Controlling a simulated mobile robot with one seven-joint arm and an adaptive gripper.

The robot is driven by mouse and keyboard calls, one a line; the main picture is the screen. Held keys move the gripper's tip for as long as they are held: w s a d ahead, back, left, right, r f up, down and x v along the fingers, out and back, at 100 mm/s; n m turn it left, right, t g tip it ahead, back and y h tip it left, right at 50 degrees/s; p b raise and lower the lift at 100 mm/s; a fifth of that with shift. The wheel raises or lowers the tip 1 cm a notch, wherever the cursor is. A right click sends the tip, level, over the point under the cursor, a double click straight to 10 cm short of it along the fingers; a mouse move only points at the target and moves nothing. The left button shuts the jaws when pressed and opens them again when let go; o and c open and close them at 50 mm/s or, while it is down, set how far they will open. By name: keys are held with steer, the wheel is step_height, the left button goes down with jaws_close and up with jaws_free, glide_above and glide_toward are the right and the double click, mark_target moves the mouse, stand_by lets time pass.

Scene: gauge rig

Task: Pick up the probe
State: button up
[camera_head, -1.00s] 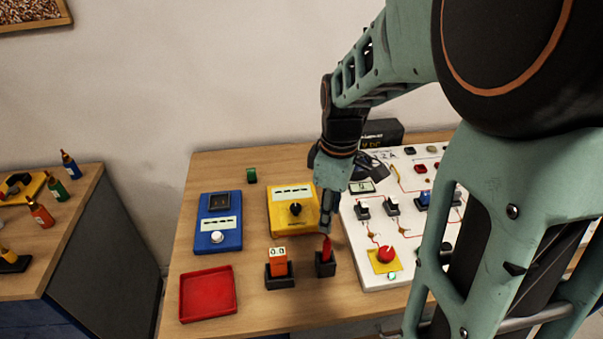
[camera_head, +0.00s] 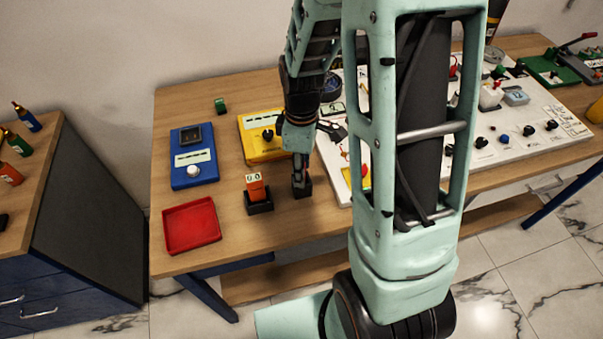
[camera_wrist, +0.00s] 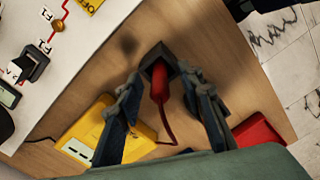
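The red probe (camera_wrist: 160,88) stands in a small black holder (camera_wrist: 157,54) in the wrist view, with a red cable trailing from it. My gripper (camera_wrist: 160,76) is open, with one finger on each side of the probe. Gaps show between the fingers and the probe. In the head view my gripper (camera_head: 301,182) is low over the black holder (camera_head: 303,190) and hides the probe.
An orange meter (camera_head: 256,188) in a black stand is close to the left of my gripper. A yellow meter box (camera_head: 258,148), a blue box (camera_head: 187,173) and a red tray (camera_head: 191,226) are further left. A white circuit board (camera_head: 500,125) lies to the right.

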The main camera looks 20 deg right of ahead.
steer(key=shift+c, duration=0.4)
jaws_close()
